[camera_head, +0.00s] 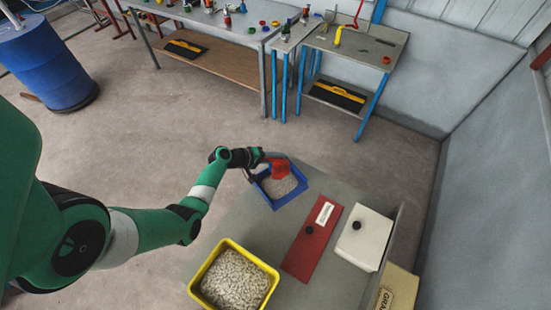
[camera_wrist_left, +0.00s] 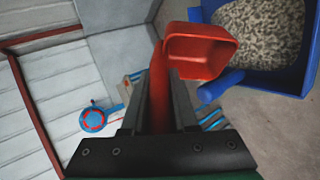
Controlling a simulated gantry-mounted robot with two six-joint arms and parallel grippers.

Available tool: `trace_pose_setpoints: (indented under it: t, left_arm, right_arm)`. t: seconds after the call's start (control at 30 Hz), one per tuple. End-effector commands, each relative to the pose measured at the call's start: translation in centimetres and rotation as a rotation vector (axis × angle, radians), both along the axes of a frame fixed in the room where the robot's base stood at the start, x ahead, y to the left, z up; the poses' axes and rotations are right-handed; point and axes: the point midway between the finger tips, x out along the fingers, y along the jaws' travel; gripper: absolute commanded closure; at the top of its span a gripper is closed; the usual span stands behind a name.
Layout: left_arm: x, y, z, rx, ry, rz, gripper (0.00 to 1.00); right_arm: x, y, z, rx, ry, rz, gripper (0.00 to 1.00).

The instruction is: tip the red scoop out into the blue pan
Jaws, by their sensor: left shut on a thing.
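My left gripper (camera_head: 259,161) is shut on the handle of the red scoop (camera_head: 279,169). In the left wrist view the scoop (camera_wrist_left: 203,52) extends from between the fingers (camera_wrist_left: 160,105), its bowl tilted. I see bare red surface and no granules in the part of the bowl that shows. The blue pan (camera_head: 291,199) sits on the grey table, and the scoop is over its far side. Pale granules cover the pan's floor. The pan (camera_wrist_left: 268,82) also shows at the upper right in the wrist view, with its blue handle (camera_wrist_left: 220,86) towards the gripper. My right gripper is not in view.
A yellow bin (camera_head: 203,294) full of pale pellets stands at the front of the table (camera_head: 225,222). A red flat panel (camera_head: 309,245) and a white lidded box (camera_head: 364,237) are to the right. A tan box (camera_head: 398,288) stands at the lower right.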

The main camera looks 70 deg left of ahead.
Motion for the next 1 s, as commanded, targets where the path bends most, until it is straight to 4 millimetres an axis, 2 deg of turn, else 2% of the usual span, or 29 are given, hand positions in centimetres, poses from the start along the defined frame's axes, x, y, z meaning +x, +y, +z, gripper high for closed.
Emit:
trace_pose_setpoints:
  t: [0.03,0.1,0.67,0.77,1.0]
  left_arm:
    - [0.3,-0.1,0.9,0.016,0.025,-0.002,1.0]
    - [0.5,-0.2,1.2,0.023,0.059,-0.002,1.0]
    - [2.8,-1.1,3.1,0.135,0.335,-0.002,1.0]
    - [3.8,-1.5,3.5,0.175,0.435,-0.006,1.0]
    - [5.9,-2.3,3.8,0.274,0.697,-0.004,1.0]
  right_arm:
    - [0.0,0.0,0.8,0.0,0.0,0.0,0.5]
    - [0.0,0.0,1.7,0.0,0.0,0.0,0.5]
    - [0.0,0.0,7.7,0.0,0.0,0.0,0.5]
    - [0.0,0.0,8.7,0.0,0.0,0.0,0.5]
    - [0.0,0.0,9.5,0.0,0.0,0.0,0.5]
